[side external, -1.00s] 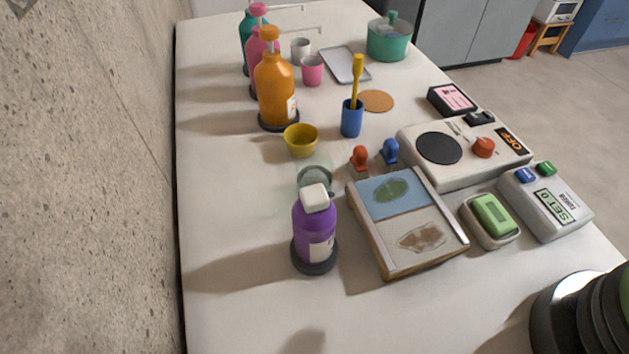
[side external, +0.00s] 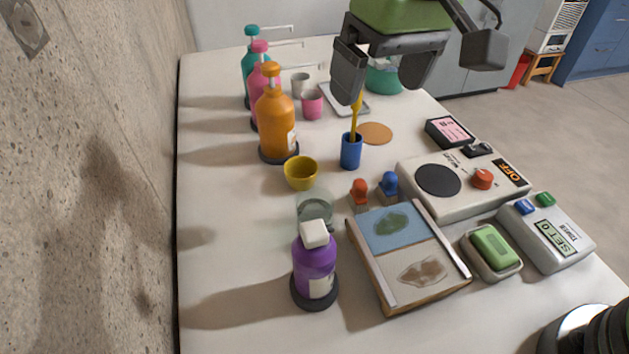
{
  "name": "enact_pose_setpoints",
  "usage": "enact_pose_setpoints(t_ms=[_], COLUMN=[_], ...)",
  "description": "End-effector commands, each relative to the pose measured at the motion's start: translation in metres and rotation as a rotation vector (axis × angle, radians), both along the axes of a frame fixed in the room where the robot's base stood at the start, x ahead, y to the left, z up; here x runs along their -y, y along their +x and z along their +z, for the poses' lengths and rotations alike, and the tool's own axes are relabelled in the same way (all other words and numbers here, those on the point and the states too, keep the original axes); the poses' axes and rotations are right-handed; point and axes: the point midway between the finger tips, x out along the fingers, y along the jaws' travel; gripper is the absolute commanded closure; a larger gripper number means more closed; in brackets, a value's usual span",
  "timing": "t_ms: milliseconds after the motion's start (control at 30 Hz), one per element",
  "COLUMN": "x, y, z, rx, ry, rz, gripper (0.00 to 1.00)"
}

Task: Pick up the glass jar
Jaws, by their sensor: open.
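The glass jar (side external: 314,208) is clear and faintly green. It stands on the table just behind a purple bottle (side external: 314,268) with a white cap, which hides its lower front. My gripper (side external: 378,95) is open and empty. It hangs in the air at the top of the view, above the far part of the table, well apart from the jar. In the picture its fingers straddle the yellow handle in the blue cup.
A yellow cup (side external: 301,173) stands just behind the jar. Red and blue knobbed pieces (side external: 389,188) and a framed tray (side external: 381,299) lie to its right. A blue cup (side external: 351,152) and orange pump bottle (side external: 275,121) stand farther back. The table's left front is clear.

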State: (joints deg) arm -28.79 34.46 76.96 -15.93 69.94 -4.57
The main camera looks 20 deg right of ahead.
Motion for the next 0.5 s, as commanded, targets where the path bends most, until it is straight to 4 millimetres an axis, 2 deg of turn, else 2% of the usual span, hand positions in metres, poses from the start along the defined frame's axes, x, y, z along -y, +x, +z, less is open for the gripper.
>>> enact_pose_setpoints(t_ms=[33, 200, 300, 500], x=[-0.017, -0.055, -0.067, -0.075], y=[0.003, 0.004, 0.002, -0.001], z=[-0.022, -0.077, -0.099, -0.123], rx=[-0.026, -0.077, -0.094, -0.106], ry=[-0.026, -0.092, -0.115, -0.134], rz=[0.039, 0.134, 0.167, 0.19], gripper=[0.08, 0.08, 0.08, 0.08])
